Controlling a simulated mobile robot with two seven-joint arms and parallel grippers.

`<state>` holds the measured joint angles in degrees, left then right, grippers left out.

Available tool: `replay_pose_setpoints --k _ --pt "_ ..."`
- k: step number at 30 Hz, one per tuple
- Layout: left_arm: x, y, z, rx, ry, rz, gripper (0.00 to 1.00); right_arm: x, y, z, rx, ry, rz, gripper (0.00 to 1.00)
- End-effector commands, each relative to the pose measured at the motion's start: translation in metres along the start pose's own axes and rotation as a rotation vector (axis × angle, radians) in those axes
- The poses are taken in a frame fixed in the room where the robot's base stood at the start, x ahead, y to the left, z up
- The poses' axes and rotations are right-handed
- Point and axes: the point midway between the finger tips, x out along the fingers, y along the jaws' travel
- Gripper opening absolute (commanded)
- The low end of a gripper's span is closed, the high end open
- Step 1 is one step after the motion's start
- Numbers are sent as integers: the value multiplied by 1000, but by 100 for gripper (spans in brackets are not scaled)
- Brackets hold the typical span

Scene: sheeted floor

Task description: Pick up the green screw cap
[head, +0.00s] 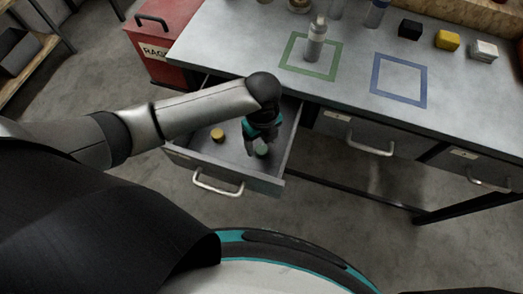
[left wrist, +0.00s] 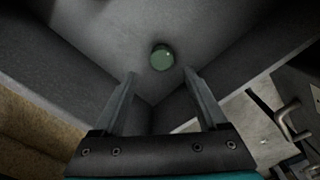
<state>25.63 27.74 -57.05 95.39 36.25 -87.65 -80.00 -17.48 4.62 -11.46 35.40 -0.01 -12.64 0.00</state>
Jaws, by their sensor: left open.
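The green screw cap (head: 262,150) lies on the floor of the open drawer (head: 262,184), near its right side. In the left wrist view the cap (left wrist: 162,58) is round and dull green, just beyond the fingertips and between their lines. My left gripper (head: 259,151) reaches down into the drawer, close to the cap. In the left wrist view its two fingers (left wrist: 160,75) are apart with nothing between them. I cannot tell the exact height of the fingers above the cap. My right gripper does not show.
A yellow cap (head: 218,134) lies further left in the drawer. The drawer walls stand close around my left gripper. On the bench above, a bottle (head: 316,40) stands in a green square, and a blue square (head: 399,80) is empty. Black, yellow and white blocks sit at the back right.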

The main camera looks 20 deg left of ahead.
Motion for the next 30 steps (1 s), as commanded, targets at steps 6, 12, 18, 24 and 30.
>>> replay_pose_setpoints --k 6,12,18,24,30 --pt "28 -2 6 -2 2 2 75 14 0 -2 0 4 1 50" --pt "51 -3 8 -1 0 1 75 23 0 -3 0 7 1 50" --pt "52 -3 8 0 -1 0 75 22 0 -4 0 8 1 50" --pt "52 -3 8 0 0 0 62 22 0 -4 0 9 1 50" --pt "52 -3 8 0 0 0 39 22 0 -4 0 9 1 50"
